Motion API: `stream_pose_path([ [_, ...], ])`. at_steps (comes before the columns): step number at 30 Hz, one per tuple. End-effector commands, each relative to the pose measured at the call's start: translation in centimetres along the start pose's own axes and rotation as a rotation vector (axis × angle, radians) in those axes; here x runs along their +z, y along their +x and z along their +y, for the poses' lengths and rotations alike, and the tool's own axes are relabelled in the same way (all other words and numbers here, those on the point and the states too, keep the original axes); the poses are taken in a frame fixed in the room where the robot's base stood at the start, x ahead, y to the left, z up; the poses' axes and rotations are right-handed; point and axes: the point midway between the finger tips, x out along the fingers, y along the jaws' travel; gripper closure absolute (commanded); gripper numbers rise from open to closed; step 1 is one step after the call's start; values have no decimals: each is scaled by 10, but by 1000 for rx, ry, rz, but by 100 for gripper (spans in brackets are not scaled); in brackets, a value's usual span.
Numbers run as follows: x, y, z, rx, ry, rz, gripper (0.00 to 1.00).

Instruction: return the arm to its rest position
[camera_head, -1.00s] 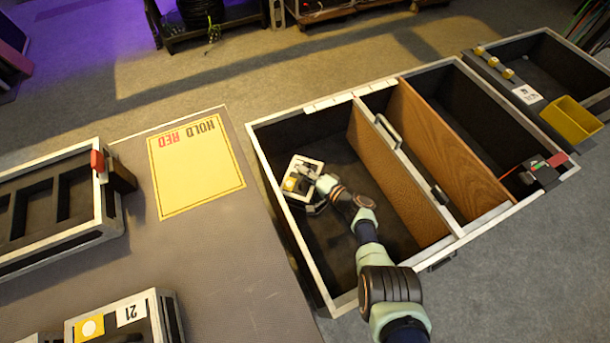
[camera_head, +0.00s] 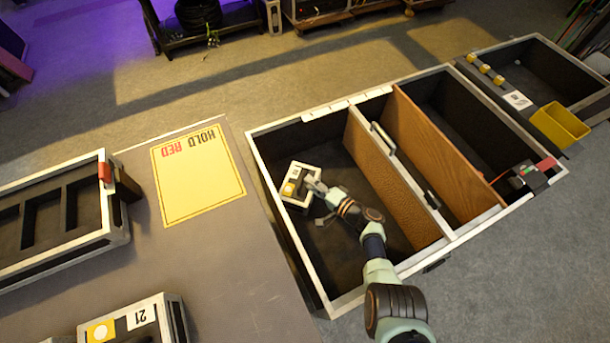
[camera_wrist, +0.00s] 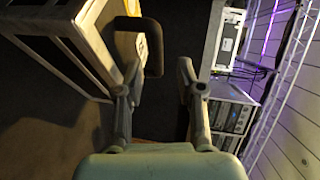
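My gripper (camera_head: 314,187) hangs over the left compartment of the large open case (camera_head: 288,238), at the right side of a small white-edged box with a yellow disc (camera_head: 290,188). In the wrist view my gripper's two fingers (camera_wrist: 158,72) stand apart with nothing held between them. A dark handle (camera_wrist: 155,48) on a white-edged case (camera_wrist: 92,14) shows close to the left finger; I cannot tell whether they touch. My arm reaches in from the lower right of the head view.
Wooden dividers (camera_head: 428,140) and a metal handle (camera_head: 384,137) stand right of the arm. A yellow bin (camera_head: 560,125) is at far right. The table with the HOLD RED sheet (camera_head: 198,175) and a slotted tray (camera_head: 105,215) lies left. Equipment racks (camera_wrist: 230,110) show in the wrist view.

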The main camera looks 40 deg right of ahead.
Motion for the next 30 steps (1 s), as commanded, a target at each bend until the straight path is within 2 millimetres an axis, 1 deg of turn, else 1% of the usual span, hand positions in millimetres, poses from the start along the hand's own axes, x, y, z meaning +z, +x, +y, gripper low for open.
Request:
stream_pose_path([
  [1, 0, -6, -3, 0, 1, 1, 62],
  [4, 0, -11, -1, 1, 0, 0, 62],
  [20, 0, -11, 0, 0, -1, -1, 62],
  [23, 0, -13, -10, 0, -1, 0, 62],
  [30, -4, -21, -58, 0, -1, 0, 62],
])
